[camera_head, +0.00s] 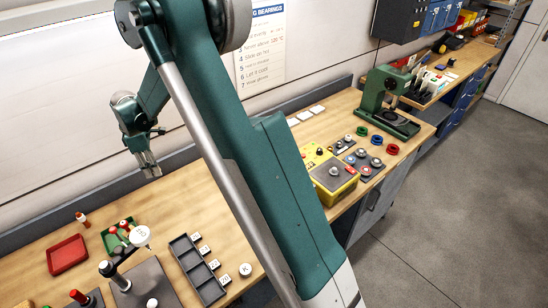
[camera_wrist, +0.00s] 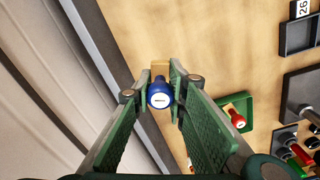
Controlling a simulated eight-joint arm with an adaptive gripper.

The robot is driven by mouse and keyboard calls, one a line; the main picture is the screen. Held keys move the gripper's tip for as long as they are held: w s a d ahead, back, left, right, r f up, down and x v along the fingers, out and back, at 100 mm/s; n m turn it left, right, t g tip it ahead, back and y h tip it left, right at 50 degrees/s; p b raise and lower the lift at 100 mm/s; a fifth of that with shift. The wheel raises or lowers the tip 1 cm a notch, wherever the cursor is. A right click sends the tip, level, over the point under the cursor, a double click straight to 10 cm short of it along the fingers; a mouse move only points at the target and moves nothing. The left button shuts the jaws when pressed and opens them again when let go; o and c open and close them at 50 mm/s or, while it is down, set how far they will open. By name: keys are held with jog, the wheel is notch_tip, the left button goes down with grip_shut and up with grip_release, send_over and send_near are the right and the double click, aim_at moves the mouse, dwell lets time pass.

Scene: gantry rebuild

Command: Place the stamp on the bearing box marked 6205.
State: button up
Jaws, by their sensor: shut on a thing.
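My gripper (camera_wrist: 160,92) is shut on a blue-knobbed stamp (camera_wrist: 158,97) in the wrist view; a tan block shows at its far side. In the head view my gripper (camera_head: 150,168) is above the back of the wooden bench, and the stamp cannot be made out there. I cannot tell which box is marked 6205.
A red tray (camera_head: 67,254) and a green tray (camera_head: 108,243) holding red and green items lie on the left bench. A round white sign (camera_head: 141,236) and dark plates stand nearby. A yellow control box (camera_head: 330,180) and a green press (camera_head: 385,100) are farther right.

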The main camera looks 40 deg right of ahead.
jog(key=s+d+r+m+p, duration=0.15)
jog(key=d+m, duration=0.25)
jog(key=d, duration=1)
jog(key=s+d+m, duration=0.3)
jog(key=d, duration=1)
jog(key=s+d+m, duration=0.3)
jog(key=s+d, duration=0.3)
jog(key=d, duration=0.5)
jog(key=s+d+r+m, duration=0.1)
jog(key=s+d+m, duration=0.2)
jog(key=d, duration=0.8)
jog(key=s, duration=0.2)
jog(key=shift+s+r+m+p, duration=0.15)
jog(key=shift+s+m+p, duration=0.15)
jog(key=shift+s+p, duration=0.1)
jog(key=shift+c, duration=0.2)
jog(key=shift+f, duration=3.15)
jog(key=shift+f+p, duration=0.3)
jog(key=shift+f, duration=1.55)
jog(key=shift+f, duration=0.15)
